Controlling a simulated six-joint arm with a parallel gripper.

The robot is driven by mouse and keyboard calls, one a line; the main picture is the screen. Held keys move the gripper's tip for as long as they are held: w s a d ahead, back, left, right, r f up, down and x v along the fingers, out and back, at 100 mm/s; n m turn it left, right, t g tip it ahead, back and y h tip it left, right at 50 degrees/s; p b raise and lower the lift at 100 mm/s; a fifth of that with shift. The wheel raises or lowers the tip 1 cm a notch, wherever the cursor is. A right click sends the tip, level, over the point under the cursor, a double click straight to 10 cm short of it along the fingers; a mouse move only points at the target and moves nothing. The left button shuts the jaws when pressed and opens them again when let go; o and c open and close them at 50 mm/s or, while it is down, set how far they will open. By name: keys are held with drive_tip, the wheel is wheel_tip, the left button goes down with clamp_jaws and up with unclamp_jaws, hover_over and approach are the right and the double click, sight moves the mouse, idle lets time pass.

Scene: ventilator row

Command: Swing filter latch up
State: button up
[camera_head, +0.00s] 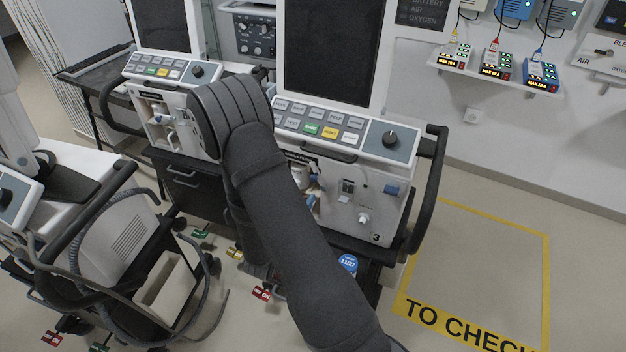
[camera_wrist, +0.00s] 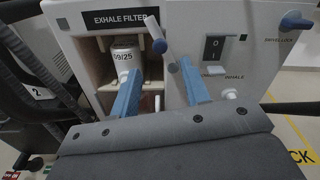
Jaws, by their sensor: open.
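In the wrist view the filter latch (camera_wrist: 153,30) is a short pale lever with a dark blue knob at its lower end. It sits at the upper right edge of the open exhale filter bay, beside the "EXHALE FILTER" label (camera_wrist: 120,20). A white filter canister (camera_wrist: 125,58) marked "09/25" stands in the bay. My gripper (camera_wrist: 158,90) is open, with its two blue fingers apart. The left finger overlaps the canister and the right finger is over the front panel. The latch shows above the gap between them. In the head view my arm hides most of this area.
The ventilator (camera_head: 385,212) marked 3 has a black side handle (camera_head: 432,190) at its right. On its panel are a rocker switch (camera_wrist: 213,47) and a blue swivel-lock knob (camera_wrist: 296,20). Another ventilator (camera_head: 165,115) stands left. The yellow-framed floor area (camera_head: 480,260) is clear.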

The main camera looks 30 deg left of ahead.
sight(313, 180)
drive_tip(key=w, duration=0.9)
drive_tip(key=shift+a, duration=0.3)
drive_tip(key=shift+c, duration=0.4)
clamp_jaws()
